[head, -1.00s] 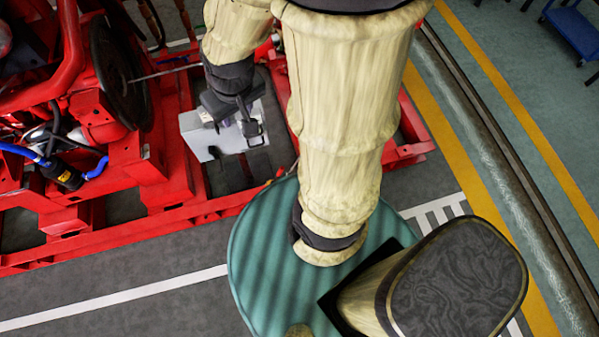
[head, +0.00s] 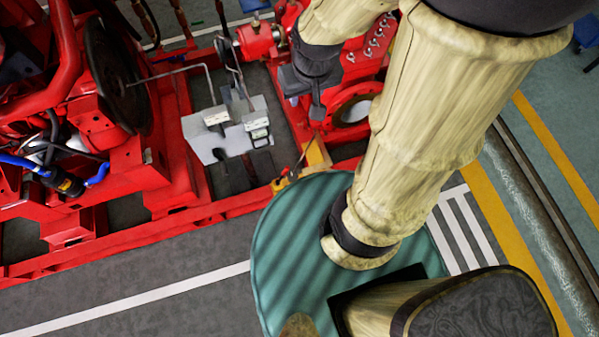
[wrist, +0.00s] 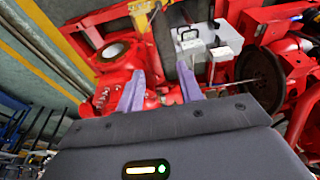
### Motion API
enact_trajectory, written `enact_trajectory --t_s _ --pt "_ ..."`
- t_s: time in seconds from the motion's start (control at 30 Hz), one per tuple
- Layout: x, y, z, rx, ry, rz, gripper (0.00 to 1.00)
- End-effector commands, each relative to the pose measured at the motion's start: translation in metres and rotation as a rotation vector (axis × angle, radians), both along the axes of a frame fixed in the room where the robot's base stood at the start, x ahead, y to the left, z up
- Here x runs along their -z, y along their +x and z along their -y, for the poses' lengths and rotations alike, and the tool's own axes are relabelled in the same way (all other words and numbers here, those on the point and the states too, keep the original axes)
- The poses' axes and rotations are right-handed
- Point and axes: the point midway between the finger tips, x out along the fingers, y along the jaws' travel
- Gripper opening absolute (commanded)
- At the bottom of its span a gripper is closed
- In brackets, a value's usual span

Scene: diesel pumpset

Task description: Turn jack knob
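My gripper (head: 318,98) hangs over the red frame in the head view, left of the red pump housing. In the wrist view its two purple-grey fingers (wrist: 161,88) are apart with nothing between them, so it is open. I cannot pick out the jack knob for certain.
The red engine and its dark flywheel (head: 118,80) fill the left. The red pump housing (head: 355,105) is at centre right, close beside my gripper. A red base rail (head: 130,232) runs along the near side. Grey floor in front is clear.

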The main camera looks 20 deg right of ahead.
Motion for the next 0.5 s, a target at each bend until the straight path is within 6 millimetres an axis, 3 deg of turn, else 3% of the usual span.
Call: enact_trajectory --t_s 0.27,0.43,0.5 --pt "0.0 0.0 0.0 0.0 0.0 0.0 0.36" --pt "0.007 0.003 0.0 0.008 0.003 -0.005 0.66" --pt "0.017 0.007 0.001 0.022 0.008 -0.016 0.7"
